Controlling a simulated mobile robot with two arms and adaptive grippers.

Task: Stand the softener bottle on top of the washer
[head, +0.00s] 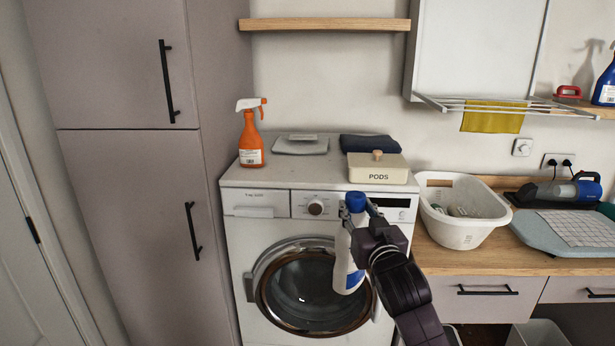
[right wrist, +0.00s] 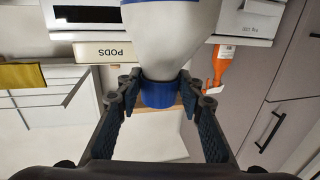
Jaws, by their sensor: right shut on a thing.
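The softener bottle (head: 347,262) is white with a blue cap and a blue label. It hangs upright in front of the washer (head: 246,270), its cap about level with the control panel. My right gripper (head: 358,208) is shut around the bottle's blue cap. In the right wrist view the gripper (right wrist: 160,92) pinches the blue cap between both fingers, and the white bottle body (right wrist: 170,38) shows beyond it. The washer's white top (head: 300,172) is above and behind the bottle. My left gripper is not in view.
On the washer top stand an orange spray bottle (head: 250,138), a grey scale-like item (head: 301,146), a folded dark cloth (head: 369,143) and a PODS box (head: 378,172). The front middle of the top is clear. A white laundry basket (head: 457,232) sits on the counter at right.

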